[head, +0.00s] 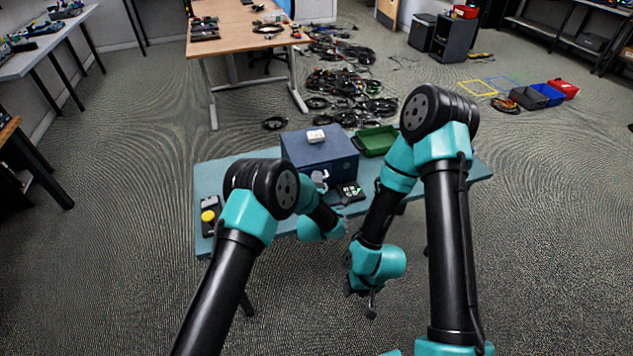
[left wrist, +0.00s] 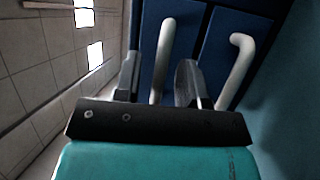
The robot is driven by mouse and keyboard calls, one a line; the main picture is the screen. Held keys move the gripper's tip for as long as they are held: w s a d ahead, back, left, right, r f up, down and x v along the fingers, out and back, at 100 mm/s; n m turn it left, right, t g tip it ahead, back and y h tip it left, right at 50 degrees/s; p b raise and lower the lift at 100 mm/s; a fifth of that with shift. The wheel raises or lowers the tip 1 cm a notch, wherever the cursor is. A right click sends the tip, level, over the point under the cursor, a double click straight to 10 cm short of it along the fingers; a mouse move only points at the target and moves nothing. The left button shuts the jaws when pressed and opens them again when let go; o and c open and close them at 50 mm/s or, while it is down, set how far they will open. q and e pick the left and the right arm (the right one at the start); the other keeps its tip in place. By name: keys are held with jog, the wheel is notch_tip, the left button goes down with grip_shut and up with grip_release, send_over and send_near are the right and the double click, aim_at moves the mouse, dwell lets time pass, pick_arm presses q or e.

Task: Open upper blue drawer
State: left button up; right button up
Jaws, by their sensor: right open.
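The blue drawer box (head: 330,160) stands on the small teal table. In the left wrist view, which is turned on its side, the upper blue drawer (left wrist: 188,32) and the lower one each have a pale curved handle. The upper handle (left wrist: 163,55) lies between the spread fingers of my left gripper (left wrist: 158,78). Contact is not clear. The lower handle (left wrist: 237,65) is outside the fingers. Both drawers look closed. In the head view my left arm hides most of its gripper. My right gripper (head: 363,300) is open and empty, low in front of the table.
A green bin (head: 376,140) stands right of the box. A small white object (head: 316,136) lies on top of it. A dark device (head: 350,192) lies before the box, and one with a yellow button (head: 208,216) lies at the table's left end.

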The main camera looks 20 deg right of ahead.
pick_arm(q)
grip_shut()
dwell(0.3)
jog(key=shift+s, duration=0.15)
